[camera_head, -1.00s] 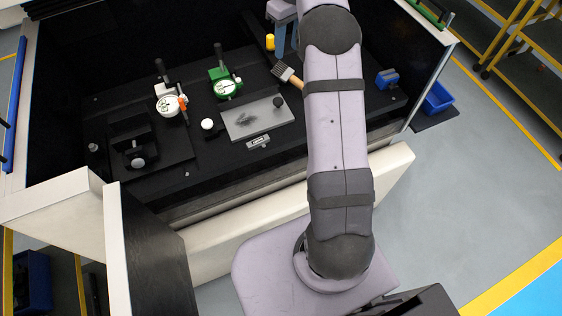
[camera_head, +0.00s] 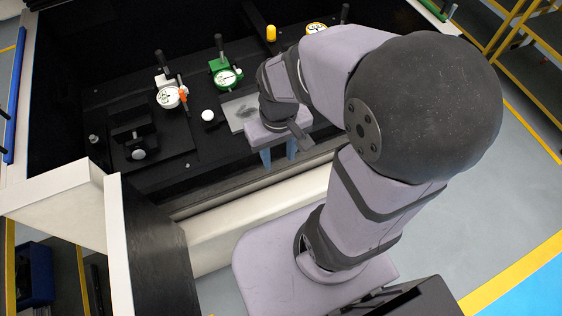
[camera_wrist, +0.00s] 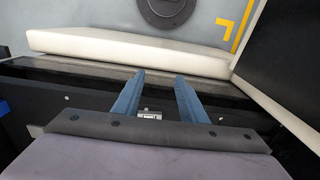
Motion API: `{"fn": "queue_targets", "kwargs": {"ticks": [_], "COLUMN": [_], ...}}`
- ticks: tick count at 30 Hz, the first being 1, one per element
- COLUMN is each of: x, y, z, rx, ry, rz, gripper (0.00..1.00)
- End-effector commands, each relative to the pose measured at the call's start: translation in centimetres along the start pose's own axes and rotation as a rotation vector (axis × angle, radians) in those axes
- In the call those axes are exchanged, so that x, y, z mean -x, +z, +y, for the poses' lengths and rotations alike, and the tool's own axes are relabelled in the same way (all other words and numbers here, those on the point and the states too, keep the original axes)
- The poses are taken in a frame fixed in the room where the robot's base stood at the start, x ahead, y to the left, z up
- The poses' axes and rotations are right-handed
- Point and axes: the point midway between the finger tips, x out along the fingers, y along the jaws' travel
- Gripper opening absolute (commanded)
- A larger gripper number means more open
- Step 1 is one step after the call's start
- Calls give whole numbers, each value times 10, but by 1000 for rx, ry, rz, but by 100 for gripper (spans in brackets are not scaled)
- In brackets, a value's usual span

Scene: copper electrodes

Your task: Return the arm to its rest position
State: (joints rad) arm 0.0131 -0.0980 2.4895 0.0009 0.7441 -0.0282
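My arm is folded back over the front of the black work cell, its elbow large at the right of the head view. My gripper (camera_head: 279,161) hangs over the front edge of the work surface, with its two blue-grey fingers pointing down. In the wrist view the fingers (camera_wrist: 159,76) stand apart with nothing between their tips, so the gripper is open and empty. A small silver block (camera_wrist: 150,115) shows low between the fingers, beyond them on the surface. No copper electrode can be made out.
A white dial gauge (camera_head: 168,97), a green dial gauge (camera_head: 228,78) and a white ball (camera_head: 207,115) stand on the black surface. A grey plate (camera_head: 238,114) is partly hidden behind my gripper. A cream front rail (camera_head: 215,228) runs below. A yellow cylinder (camera_head: 271,33) stands behind.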

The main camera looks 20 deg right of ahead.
Motion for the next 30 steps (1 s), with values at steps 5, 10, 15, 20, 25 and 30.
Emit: {"fn": "queue_targets", "kwargs": {"ticks": [5, 10, 15, 20, 25, 30], "x": [-7, -7, -7, -7, -7, -7], "y": [18, 20, 20, 19, 19, 19], "z": [-3, -3, -3, -3, -3, -3], "rx": [-10, -12, -11, -11, -11, -11], "ry": [2, 2, 2, 2, 2, 2], "rz": [-3, -4, -5, -5, -6, -6], "gripper": [38, 38, 38, 38, 38, 38]}}
